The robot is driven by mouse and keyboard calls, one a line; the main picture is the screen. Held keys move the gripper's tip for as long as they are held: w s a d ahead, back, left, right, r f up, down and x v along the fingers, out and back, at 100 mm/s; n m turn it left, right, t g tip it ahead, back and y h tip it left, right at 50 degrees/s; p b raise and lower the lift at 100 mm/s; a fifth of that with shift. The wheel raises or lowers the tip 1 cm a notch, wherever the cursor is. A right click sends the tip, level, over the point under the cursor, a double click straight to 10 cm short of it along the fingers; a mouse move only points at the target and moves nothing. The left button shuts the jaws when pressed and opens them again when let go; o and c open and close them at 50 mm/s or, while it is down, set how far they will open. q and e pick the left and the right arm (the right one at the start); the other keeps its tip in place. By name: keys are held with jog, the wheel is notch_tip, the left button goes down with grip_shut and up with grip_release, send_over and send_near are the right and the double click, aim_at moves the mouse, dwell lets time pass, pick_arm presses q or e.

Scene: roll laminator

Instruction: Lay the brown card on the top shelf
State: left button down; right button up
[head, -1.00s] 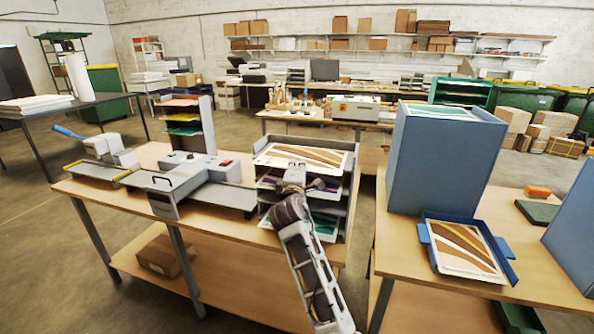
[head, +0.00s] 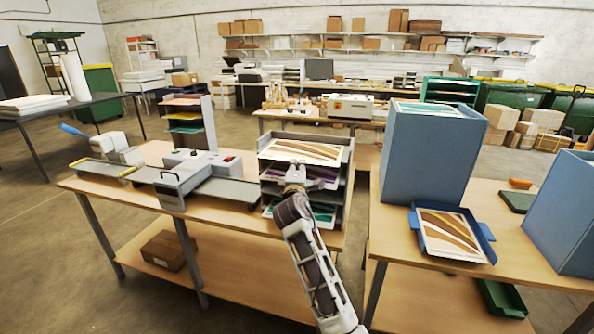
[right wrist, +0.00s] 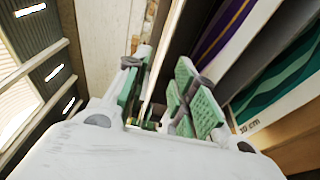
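A card with brown and white wavy bands (head: 303,151) lies on the top shelf of the grey shelf unit (head: 347,190). A purple card (head: 318,180) and a teal card (head: 322,212) lie on shelves below it; they also show in the right wrist view as the purple card (right wrist: 225,32) and the teal card (right wrist: 285,75). My right gripper (head: 294,180) is at the front of the unit, just below the brown card's front edge. In the right wrist view its green-padded fingers (right wrist: 160,100) stand apart, with no card clearly held between them. My left gripper is out of view.
A similar brown card (head: 447,235) lies in a blue tray (head: 487,233) on the right table, before a tall blue box (head: 430,155). A grey laminator (head: 205,175) stands left of the shelf unit. A gap separates the two tables.

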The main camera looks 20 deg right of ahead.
dwell(0.7)
jog(key=s+a+f+g+y, duration=0.1)
jog(key=a+f+g+y, duration=0.1)
jog(key=f, duration=1.3)
jog(key=a+f+g+y, duration=0.1)
jog(key=f+g+y, duration=0.1)
jog(key=f, duration=1.3)
jog(key=s+f+m+g+y, duration=0.15)
jog(key=s+f, duration=0.55)
jog(key=f, duration=0.7)
jog(key=s+f+m+g, duration=0.25)
jog(key=s+f, duration=0.55)
jog(key=f, duration=0.5)
jog(key=s+d+f+m+g+y, duration=0.1)
jog(key=s+f+m+g, duration=0.1)
jog(key=s+f, duration=0.9)
jog(key=s+d+f+m+g, duration=0.1)
jog(key=s+f+g, duration=0.1)
jog(key=s+f, duration=0.85)
jog(key=s+d+f+m+g, duration=0.2)
jog(key=s+f, duration=0.1)
jog(key=s, duration=1.2)
jog(key=s+d+f+m+g, duration=0.2)
jog(key=s+f, duration=0.1)
jog(key=s, duration=1.2)
jog(key=shift+s+f, duration=0.15)
jog(key=shift+s, duration=0.1)
